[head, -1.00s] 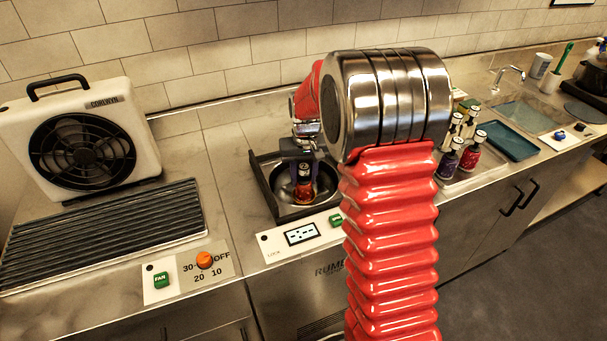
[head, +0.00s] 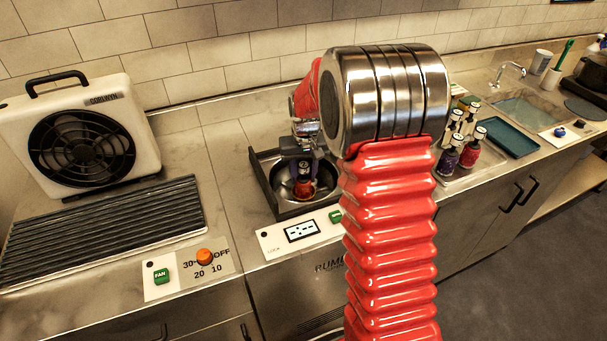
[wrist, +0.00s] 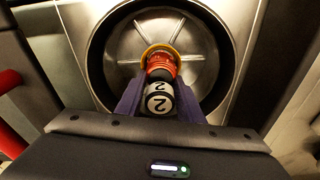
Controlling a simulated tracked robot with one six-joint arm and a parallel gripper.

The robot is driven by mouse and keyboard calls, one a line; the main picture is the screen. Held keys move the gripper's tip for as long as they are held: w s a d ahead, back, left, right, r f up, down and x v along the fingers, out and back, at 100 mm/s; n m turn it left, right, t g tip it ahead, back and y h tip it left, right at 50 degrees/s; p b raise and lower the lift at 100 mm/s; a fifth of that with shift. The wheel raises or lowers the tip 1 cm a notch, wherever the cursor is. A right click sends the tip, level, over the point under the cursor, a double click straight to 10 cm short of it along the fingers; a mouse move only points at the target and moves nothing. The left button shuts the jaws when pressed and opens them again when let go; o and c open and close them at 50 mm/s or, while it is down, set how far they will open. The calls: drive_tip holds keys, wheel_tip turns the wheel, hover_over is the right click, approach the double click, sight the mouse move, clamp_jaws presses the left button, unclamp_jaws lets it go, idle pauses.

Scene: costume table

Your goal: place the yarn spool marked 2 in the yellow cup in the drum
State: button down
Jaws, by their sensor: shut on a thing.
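My gripper (wrist: 160,108) is shut on the yarn spool marked 2 (wrist: 159,101), one purple finger on each side. The spool has a black and white end with the number 2 and a red wound part. It also shows in the head view (head: 303,188), inside the drum (head: 326,190). In the wrist view, the yellow cup (wrist: 158,47) shows as a rim around the spool's red far end, in the middle of the steel drum (wrist: 110,62). I cannot tell whether the spool rests on the cup's floor.
A panel with a small display (head: 302,231) lies in front of the drum. A fan (head: 84,150) and a black slatted rack (head: 105,228) stand at left. Several bottle-like spools stand on a tray (head: 462,181) at right, near a teal tray (head: 512,138) and a sink.

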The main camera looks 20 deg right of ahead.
sight(303, 163)
idle(0.3)
drive_tip(key=c, duration=1.1)
unclamp_jaws()
drive_tip(key=shift+o, duration=0.4)
drive_tip(key=shift+f, duration=0.1)
drive_tip(key=shift+o, duration=1.4)
drive_tip(key=shift+r, duration=3.55)
